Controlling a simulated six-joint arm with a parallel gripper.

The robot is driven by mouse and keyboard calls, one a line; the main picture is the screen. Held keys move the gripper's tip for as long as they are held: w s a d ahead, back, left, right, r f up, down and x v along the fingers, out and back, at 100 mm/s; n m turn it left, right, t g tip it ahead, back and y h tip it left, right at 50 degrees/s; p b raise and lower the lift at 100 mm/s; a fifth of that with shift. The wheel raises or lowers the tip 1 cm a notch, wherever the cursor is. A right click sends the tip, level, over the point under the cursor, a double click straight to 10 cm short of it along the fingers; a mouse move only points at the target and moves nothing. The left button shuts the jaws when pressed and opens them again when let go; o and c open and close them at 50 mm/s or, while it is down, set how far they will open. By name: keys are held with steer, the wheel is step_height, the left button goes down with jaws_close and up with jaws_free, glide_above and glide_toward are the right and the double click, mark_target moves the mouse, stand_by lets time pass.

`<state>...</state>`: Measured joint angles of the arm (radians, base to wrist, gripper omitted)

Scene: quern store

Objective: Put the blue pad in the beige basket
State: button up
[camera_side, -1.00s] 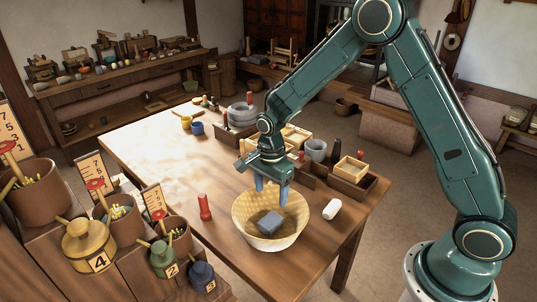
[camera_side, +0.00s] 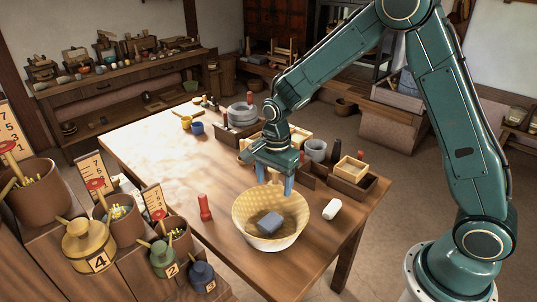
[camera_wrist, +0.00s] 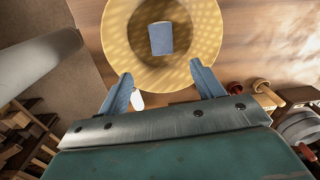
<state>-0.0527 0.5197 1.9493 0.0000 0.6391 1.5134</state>
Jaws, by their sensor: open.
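The blue pad (camera_side: 269,223) lies inside the beige basket (camera_side: 244,228), on its bottom. The wrist view also shows the pad (camera_wrist: 161,38) within the round basket (camera_wrist: 208,30). My gripper (camera_side: 274,187) is open and empty, above the far rim of the basket and apart from the pad. In the wrist view its two blue fingers (camera_wrist: 163,82) are spread, with nothing between them.
A red peg-like piece (camera_side: 205,208) stands left of the basket and a white cylinder (camera_side: 332,209) lies to its right. Wooden boxes (camera_side: 352,178) and a grey cup (camera_side: 316,150) stand behind. The table's left part (camera_side: 150,160) is mostly clear.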

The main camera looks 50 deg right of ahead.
steer(key=s+d+r+n+t, duration=0.2)
steer(key=s+r+n+t, duration=0.2)
steer(key=s+r+n, duration=1.15)
steer(key=s+r+n+t, duration=0.1)
steer(key=s+r, duration=0.4)
steer(key=s, duration=0.4)
steer(key=shift+s+d, duration=0.15)
steer(key=shift+s, duration=0.25)
